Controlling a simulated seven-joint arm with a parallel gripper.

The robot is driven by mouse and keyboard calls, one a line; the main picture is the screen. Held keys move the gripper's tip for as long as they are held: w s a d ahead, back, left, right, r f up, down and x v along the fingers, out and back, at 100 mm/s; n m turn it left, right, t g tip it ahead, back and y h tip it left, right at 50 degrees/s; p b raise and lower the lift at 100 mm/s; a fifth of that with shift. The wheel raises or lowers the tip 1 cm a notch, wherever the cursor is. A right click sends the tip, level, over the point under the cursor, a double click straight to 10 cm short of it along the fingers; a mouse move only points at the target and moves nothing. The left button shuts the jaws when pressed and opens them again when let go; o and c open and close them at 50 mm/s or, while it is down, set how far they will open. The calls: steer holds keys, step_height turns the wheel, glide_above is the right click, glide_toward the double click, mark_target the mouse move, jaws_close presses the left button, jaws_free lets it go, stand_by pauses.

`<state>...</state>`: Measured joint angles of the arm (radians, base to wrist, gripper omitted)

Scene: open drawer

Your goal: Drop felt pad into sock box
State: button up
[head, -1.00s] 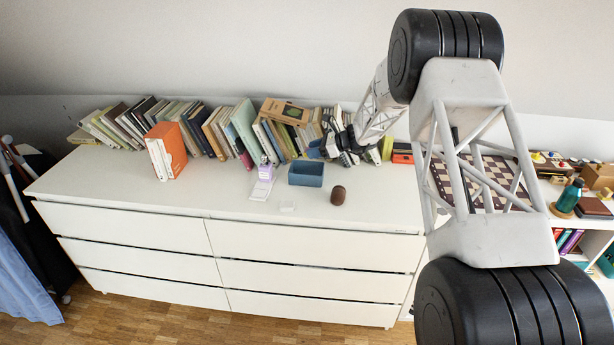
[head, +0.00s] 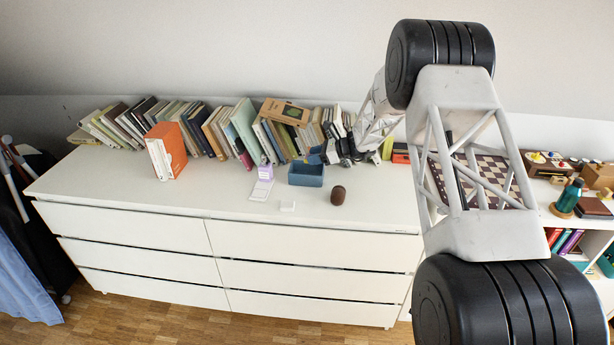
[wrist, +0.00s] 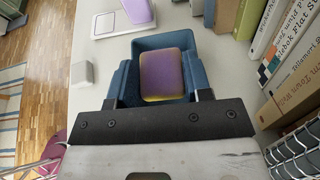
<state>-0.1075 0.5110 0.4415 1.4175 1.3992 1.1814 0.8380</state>
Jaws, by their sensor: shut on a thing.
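The blue open-topped box (head: 306,179), which I take as the sock box, stands on the white dresser top in front of the books. My gripper (head: 318,157) is just behind and above its right back part in the head view. In the wrist view my gripper (wrist: 165,82) is shut on the felt pad (wrist: 165,73), a rounded purple-brown piece with a yellowish lower edge. The box (wrist: 160,42) shows behind and around the pad there. The pad appears above the box opening; its exact height is unclear. The pad is not discernible in the head view.
A row of books (head: 211,130) lines the wall behind the box, close to my gripper. A purple-and-white device (head: 264,174) stands left of the box. A small white block (head: 288,206) and a brown rounded object (head: 338,195) lie in front. The dresser's left front is clear.

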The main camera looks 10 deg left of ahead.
steer(key=shift+f, duration=1.5)
steer(key=o, duration=1)
steer(key=shift+d, duration=0.1)
steer(key=shift+v, duration=3.8)
steer(key=shift+r, duration=0.1)
